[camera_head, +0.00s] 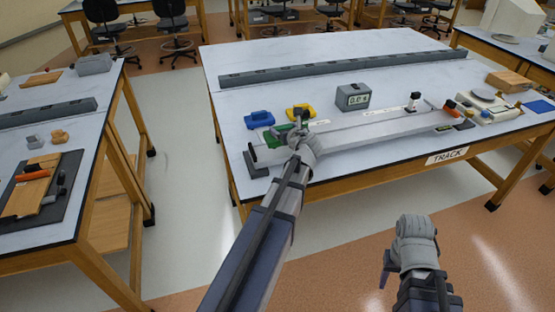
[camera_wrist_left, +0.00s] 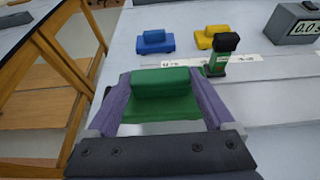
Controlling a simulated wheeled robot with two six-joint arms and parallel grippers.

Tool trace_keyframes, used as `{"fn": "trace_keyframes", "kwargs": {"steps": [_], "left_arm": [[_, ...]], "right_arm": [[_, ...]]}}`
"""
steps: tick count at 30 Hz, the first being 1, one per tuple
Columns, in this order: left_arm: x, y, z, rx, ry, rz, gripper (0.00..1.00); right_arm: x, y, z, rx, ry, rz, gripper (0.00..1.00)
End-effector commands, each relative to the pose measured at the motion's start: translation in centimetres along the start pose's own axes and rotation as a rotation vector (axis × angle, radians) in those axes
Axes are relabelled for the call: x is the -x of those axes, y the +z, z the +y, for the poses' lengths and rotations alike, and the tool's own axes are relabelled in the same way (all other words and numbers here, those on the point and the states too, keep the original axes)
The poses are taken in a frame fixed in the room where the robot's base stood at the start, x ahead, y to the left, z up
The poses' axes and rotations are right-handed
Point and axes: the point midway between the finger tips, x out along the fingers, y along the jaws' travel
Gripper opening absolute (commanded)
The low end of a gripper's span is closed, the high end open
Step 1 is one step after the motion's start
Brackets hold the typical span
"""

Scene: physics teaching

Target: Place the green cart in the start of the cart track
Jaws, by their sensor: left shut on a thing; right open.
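The green cart (camera_wrist_left: 160,92) is between the two purple fingers of my left gripper (camera_wrist_left: 166,88) in the left wrist view. In the head view, the green cart (camera_head: 270,139) is partly hidden by my left gripper (camera_head: 283,137), near the left end of the long grey cart track (camera_head: 375,129). A dark end stop (camera_head: 253,155) stands at that left end. I cannot tell whether the cart touches the track. My right gripper (camera_head: 386,272) is in front of the table, over the floor, and holds nothing visible.
A blue cart (camera_head: 259,119) and a yellow cart (camera_head: 300,111) sit behind the track. A green post with a black top (camera_wrist_left: 218,56) stands close to the green cart. A grey timer box (camera_head: 353,97) and a long dark rail (camera_head: 340,67) are farther back.

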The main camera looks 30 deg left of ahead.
Motion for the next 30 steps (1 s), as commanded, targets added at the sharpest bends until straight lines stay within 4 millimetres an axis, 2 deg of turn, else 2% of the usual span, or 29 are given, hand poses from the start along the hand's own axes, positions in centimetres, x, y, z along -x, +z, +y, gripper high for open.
{"fn": "trace_keyframes", "kwargs": {"steps": [3,12,14,22,30], "left_arm": [[0.0,0.4,-0.1,-0.001,0.0,-0.001,0.15],[0.9,5.3,-0.3,-0.001,-0.001,-0.001,0.15],[0.9,5.6,-0.3,-0.001,-0.001,-0.001,0.15],[0.2,4.0,-0.3,-0.001,-0.002,-0.001,0.15],[-1.4,0.2,-0.3,-0.001,-0.002,-0.001,0.15]], "right_arm": [[0.3,0.0,0.0,0.0,0.0,0.0,0.5],[5.2,0.3,0.5,0.001,0.0,0.0,0.5],[5.5,0.3,0.5,0.001,0.0,0.0,0.5],[3.8,0.2,0.4,0.0,0.0,0.0,0.5],[-0.3,0.0,0.0,0.0,0.0,0.0,0.5]]}}
